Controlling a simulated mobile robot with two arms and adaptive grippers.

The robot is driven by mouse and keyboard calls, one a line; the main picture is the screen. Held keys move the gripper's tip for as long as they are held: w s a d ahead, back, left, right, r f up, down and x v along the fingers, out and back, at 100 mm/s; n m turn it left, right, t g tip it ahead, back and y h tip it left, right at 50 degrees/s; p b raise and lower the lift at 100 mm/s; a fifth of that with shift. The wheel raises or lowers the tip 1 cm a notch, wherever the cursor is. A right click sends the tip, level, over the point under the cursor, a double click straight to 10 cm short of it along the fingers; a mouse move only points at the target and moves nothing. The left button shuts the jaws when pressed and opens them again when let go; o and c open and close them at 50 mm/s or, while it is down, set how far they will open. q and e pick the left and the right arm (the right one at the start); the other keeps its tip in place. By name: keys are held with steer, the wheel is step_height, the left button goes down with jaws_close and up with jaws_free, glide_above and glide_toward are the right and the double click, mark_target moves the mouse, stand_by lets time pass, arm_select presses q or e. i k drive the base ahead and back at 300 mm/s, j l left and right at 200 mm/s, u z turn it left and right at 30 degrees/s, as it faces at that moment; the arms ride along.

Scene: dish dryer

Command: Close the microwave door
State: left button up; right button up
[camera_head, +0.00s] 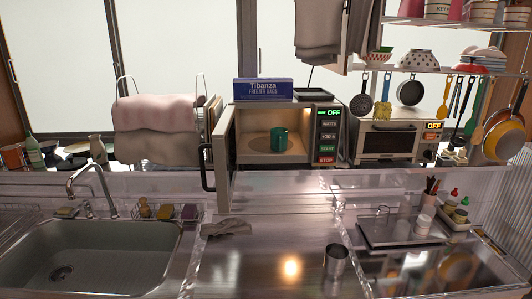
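The microwave (327,135) stands on the back ledge in the middle of the view. Its door (220,155) is open, swung out toward me on the left side, with a dark handle (206,167) on its outer face. A green mug (279,141) stands inside the lit cavity. The control panel on the right shows green and red labels. Neither of my grippers is in view.
A sink (92,255) lies at the front left, with a grey cloth (226,229) and a metal cup (336,261) on the steel counter. A toaster oven (387,140) stands right of the microwave. A box of freezer bags (264,90) sits on top. The space before the door is clear.

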mark_target(225, 168)
steer(key=i+j+z, duration=0.4)
steer(key=j, duration=0.35)
steer(key=i+j+z, duration=0.2)
steer(key=j, duration=0.25)
steer(key=i, duration=0.1)
